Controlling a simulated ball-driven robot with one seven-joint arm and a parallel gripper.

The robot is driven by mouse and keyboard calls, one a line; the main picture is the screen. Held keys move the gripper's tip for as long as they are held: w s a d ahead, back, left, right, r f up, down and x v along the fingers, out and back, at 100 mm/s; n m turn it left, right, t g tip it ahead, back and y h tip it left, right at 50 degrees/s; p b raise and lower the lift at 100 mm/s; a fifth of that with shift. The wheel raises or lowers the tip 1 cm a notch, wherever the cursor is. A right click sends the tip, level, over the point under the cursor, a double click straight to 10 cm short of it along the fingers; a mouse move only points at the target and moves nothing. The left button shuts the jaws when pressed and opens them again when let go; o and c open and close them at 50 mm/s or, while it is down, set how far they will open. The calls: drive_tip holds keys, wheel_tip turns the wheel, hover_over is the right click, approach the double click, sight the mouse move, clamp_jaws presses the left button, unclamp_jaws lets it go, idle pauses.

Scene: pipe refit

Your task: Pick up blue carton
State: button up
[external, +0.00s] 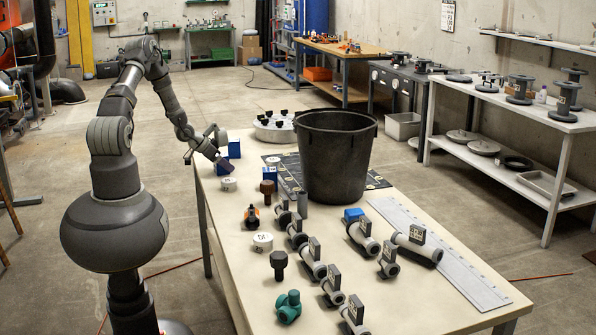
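A blue carton (234,149) stands at the far left end of the pale table. More blue (221,169) shows just below it, partly hidden by my gripper; I cannot tell if it is the same carton. A smaller blue box with a pale side (270,174) stands to the right. My gripper (206,158) is over the table's far left corner, beside and partly in front of the blue carton. It is small and dark here, so I cannot tell its opening or whether it touches the carton.
A large black bucket (335,155) stands on the table right of the cartons, with a round grey tray (274,130) behind. White round caps (228,184) and brown knobs (267,190) lie nearer. Several grey pipe fittings (312,262) and a long pale ruler (435,250) fill the front.

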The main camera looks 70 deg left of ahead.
sight(225, 154)
drive_tip(key=c, duration=1)
drive_tip(key=shift+r, duration=0.1)
drive_tip(key=shift+r+p, duration=0.4)
drive_tip(key=shift+r, duration=0.15)
wheel_tip(225, 154, up, 2)
drive_tip(key=shift+r+p, duration=0.15)
drive_tip(key=shift+p, duration=0.6)
drive_tip(key=s+d, duration=0.3)
drive_tip(key=s, duration=0.1)
drive_tip(key=s+d+r+p, duration=0.1)
drive_tip(key=s+d, duration=0.6)
drive_tip(key=s, duration=0.1)
drive_tip(key=shift+d+r+p, duration=0.2)
drive_tip(key=shift+d+p, duration=0.05)
drive_tip(key=shift+p, duration=0.1)
